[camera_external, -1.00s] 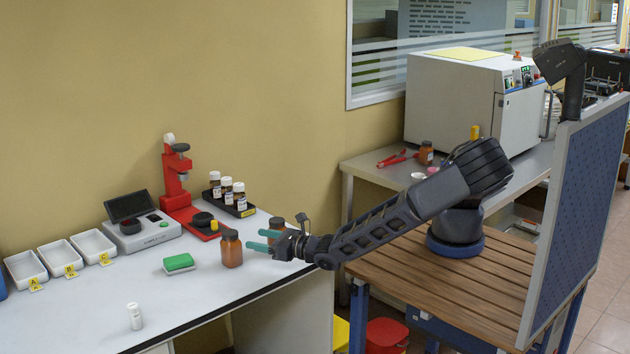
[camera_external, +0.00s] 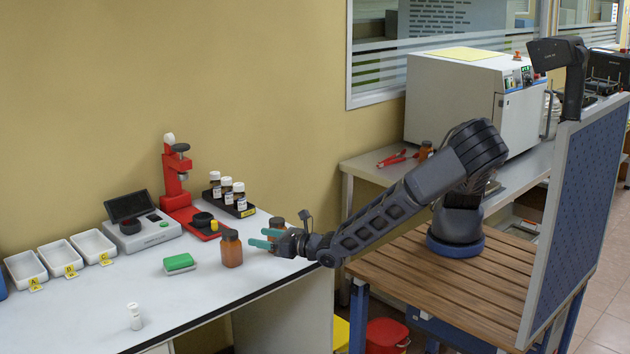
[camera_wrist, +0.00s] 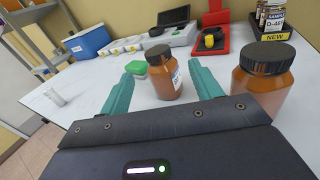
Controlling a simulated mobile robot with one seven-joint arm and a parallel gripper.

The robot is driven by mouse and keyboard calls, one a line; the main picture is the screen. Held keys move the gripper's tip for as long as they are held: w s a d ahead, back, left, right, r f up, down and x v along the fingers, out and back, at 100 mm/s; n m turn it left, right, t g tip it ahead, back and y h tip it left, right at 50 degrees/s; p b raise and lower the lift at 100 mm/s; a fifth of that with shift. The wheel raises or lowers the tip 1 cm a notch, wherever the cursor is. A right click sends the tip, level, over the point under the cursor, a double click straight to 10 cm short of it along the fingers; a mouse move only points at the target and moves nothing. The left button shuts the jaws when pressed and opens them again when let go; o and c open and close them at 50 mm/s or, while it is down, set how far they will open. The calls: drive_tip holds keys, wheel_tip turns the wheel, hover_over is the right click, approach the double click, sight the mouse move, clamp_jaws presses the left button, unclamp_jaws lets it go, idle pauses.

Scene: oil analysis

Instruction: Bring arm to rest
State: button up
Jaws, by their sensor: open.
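My gripper (camera_external: 266,240) is open and empty in the external view, its teal fingers pointing left just above the table's right end. In the wrist view the two teal fingers (camera_wrist: 157,90) stand apart. An amber bottle with a dark cap (camera_external: 231,249) stands upright just beyond the fingertips; it shows between the fingers in the wrist view (camera_wrist: 163,78). A second amber bottle (camera_external: 277,229) stands behind my gripper, partly hidden; in the wrist view it is close on the right (camera_wrist: 262,80).
The white table (camera_external: 110,310) carries a green sponge (camera_external: 179,262), a small white vial (camera_external: 134,316), white trays (camera_external: 60,259), a grey device (camera_external: 140,224), a red press (camera_external: 176,180) and a rack of sample bottles (camera_external: 229,203). Space lies clear above my wooden-topped base.

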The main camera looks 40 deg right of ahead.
drive_tip(key=w+d+r+m+g+h, duration=0.2)
drive_tip(key=w+d+m, duration=0.2)
drive_tip(key=w+m, duration=0.3)
drive_tip(key=w+d+r+m+g+h, duration=0.25)
drive_tip(key=w+d+m, duration=0.25)
drive_tip(key=w+m, duration=0.25)
drive_tip(key=w+d+r+m+g+y, duration=0.1)
drive_tip(key=w+d+r+m+g, duration=0.15)
drive_tip(key=d+m, duration=0.4)
drive_tip(key=w+d+r+m+g+y, duration=0.1)
drive_tip(key=w+d+r+m+g, duration=0.2)
drive_tip(key=d, duration=0.7)
drive_tip(key=s+d+r+m, duration=0.4)
drive_tip(key=d+r, duration=0.2)
drive_tip(key=d, duration=0.3)
drive_tip(key=s+d+r+m, duration=0.4)
drive_tip(key=s+d+r, duration=0.1)
drive_tip(key=d, duration=0.5)
drive_tip(key=s+d+r+m+h, duration=0.2)
drive_tip(key=s+d+m, duration=0.2)
drive_tip(key=s+d, duration=0.2)
drive_tip(key=s+d+r+m+g+h, duration=0.1)
drive_tip(key=s+d+m+h, duration=0.2)
drive_tip(key=s+d, duration=0.4)
drive_tip(key=shift+s+d+r+m+g, duration=0.2)
drive_tip(key=shift+s+r+m+g, duration=0.15)
drive_tip(key=shift+s+m, duration=0.35)
